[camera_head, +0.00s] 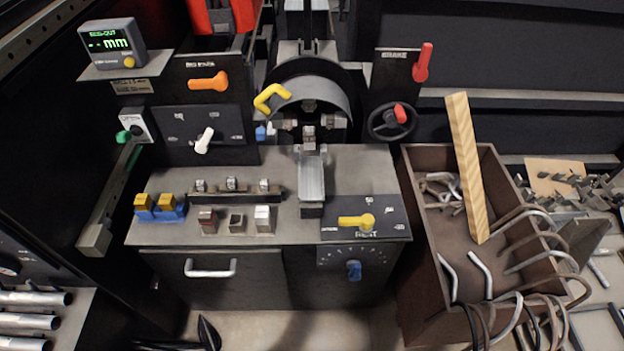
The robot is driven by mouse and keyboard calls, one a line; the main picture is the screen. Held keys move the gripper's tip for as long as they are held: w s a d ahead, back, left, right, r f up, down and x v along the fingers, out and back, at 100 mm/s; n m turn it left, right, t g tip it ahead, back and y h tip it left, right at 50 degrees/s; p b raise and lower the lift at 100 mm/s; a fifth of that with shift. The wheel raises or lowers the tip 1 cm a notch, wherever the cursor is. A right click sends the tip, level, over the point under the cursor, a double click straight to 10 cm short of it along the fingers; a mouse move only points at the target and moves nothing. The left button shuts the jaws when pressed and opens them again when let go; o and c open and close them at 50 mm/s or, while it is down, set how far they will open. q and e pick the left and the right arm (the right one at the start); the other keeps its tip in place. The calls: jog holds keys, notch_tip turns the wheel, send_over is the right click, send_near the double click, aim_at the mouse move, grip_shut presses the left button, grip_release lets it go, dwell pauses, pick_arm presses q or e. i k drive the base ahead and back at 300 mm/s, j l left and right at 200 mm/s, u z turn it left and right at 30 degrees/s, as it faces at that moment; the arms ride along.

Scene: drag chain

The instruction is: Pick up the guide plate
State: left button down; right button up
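No part is marked as the guide plate, and I cannot tell for sure which one it is. A flat grey metal plate (312,180) stands in the middle of the machine's worktop, below the round housing. Several small blocks sit to its left, including a dark reddish one (207,221), a hollow one (236,222) and a pale one (264,219). A wooden strip (466,165) leans in the brown bin at the right.
The worktop (160,180) carries a yellow lever (356,221) at its right front. The brown bin (420,235) holds bent metal rods. A drawer handle (210,268) sticks out at the front. Metal tubes (30,320) lie at lower left.

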aim_at(231, 185)
jog(key=k+j+z, duration=0.1)
jog(key=j+z, duration=0.15)
jog(key=k+j+z, duration=0.1)
jog(key=j+z, duration=0.15)
jog(key=j, duration=0.2)
jog(key=k+j+z, duration=0.25)
jog(key=j+z, duration=0.25)
jog(key=j, duration=0.15)
jog(key=k, duration=0.05)
